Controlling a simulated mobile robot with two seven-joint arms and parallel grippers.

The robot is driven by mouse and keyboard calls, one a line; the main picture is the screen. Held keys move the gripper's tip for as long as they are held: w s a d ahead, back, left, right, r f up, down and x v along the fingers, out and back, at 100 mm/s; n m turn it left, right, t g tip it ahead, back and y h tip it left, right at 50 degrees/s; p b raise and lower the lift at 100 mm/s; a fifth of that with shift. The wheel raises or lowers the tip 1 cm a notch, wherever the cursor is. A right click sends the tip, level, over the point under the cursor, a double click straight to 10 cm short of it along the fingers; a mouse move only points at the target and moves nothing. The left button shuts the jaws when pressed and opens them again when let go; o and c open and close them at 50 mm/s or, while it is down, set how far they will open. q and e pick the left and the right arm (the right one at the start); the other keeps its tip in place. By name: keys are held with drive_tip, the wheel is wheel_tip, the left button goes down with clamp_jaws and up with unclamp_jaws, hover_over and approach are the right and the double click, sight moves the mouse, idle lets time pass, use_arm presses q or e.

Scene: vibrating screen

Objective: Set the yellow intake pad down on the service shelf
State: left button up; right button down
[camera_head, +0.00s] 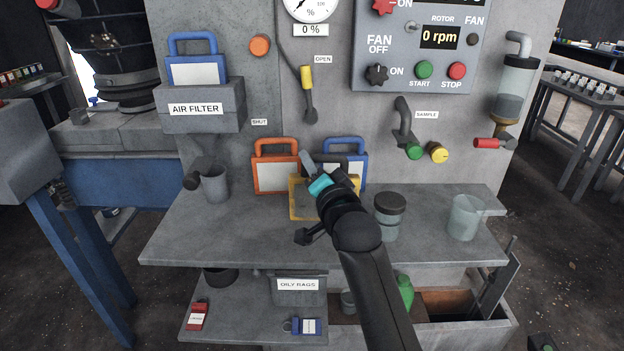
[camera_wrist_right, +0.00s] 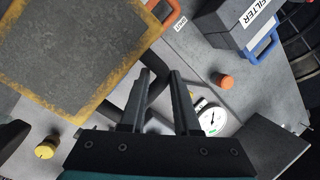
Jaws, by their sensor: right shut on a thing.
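The yellow intake pad (camera_head: 294,203), a grimy panel in a yellow frame, is partly hidden behind my right gripper in the head view. It fills the upper left of the right wrist view (camera_wrist_right: 80,50), its face grey and dirty. My right gripper (camera_head: 316,177) is shut on it; the exact grip is unclear. In the wrist view the fingers (camera_wrist_right: 160,72) reach up beside the pad's edge. The grey service shelf (camera_head: 240,235) runs below. The pad is over its middle, but I cannot tell whether it touches. My left gripper is out of view.
An orange-framed pad (camera_head: 277,176) and a blue-framed pad (camera_head: 354,160) stand at the back of the shelf. A grey cup (camera_head: 215,186) is at left; a dark-lidded jar (camera_head: 389,222) and a clear beaker (camera_head: 466,217) are at right. The shelf's front left is bare.

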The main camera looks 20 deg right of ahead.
drive_tip(key=shift+f, duration=1.25)
drive_tip(key=c, duration=0.6)
unclamp_jaws()
drive_tip(key=shift+f, duration=0.15)
drive_tip(key=shift+c, duration=0.2)
drive_tip(key=s+p, duration=0.1)
drive_tip(key=s, duration=1.1)
drive_tip(key=shift+d, duration=0.2)
